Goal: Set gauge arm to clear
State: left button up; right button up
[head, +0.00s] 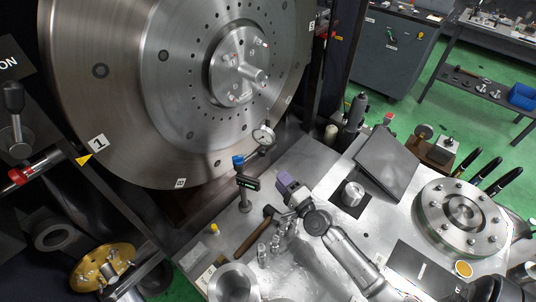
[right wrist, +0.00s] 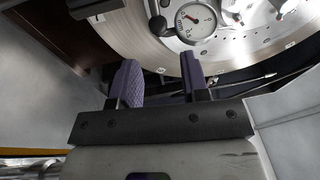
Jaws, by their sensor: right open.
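A round white-faced dial gauge (head: 263,135) sits in front of the lower right edge of the large steel disc (head: 120,120); it also shows at the top of the right wrist view (right wrist: 195,20). A thin rod rises from the gauge, and a short jointed arm (head: 248,157) runs from it down toward a blue knob (head: 238,161). My right gripper (head: 284,182), with purple finger pads, is below and right of the gauge, apart from it. In the wrist view its fingers (right wrist: 158,75) are spread with nothing between them. My left gripper is not in view.
A small post with a dark display (head: 247,182) stands left of my right gripper. A hammer (head: 254,232) and several small metal parts lie on the steel bench (head: 310,165). A tilted dark plate (head: 387,165) and a bolted round flange (head: 462,212) are to the right.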

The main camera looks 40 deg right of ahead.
aim_at(256, 152)
jog(key=w, duration=0.4)
jog(key=w+b, duration=0.1)
jog(key=w, duration=0.4)
jog(key=w+r, duration=0.1)
jog(key=w, duration=0.4)
jog(key=shift+d+r, duration=0.1)
jog(key=shift+d, duration=0.15)
grip_shut()
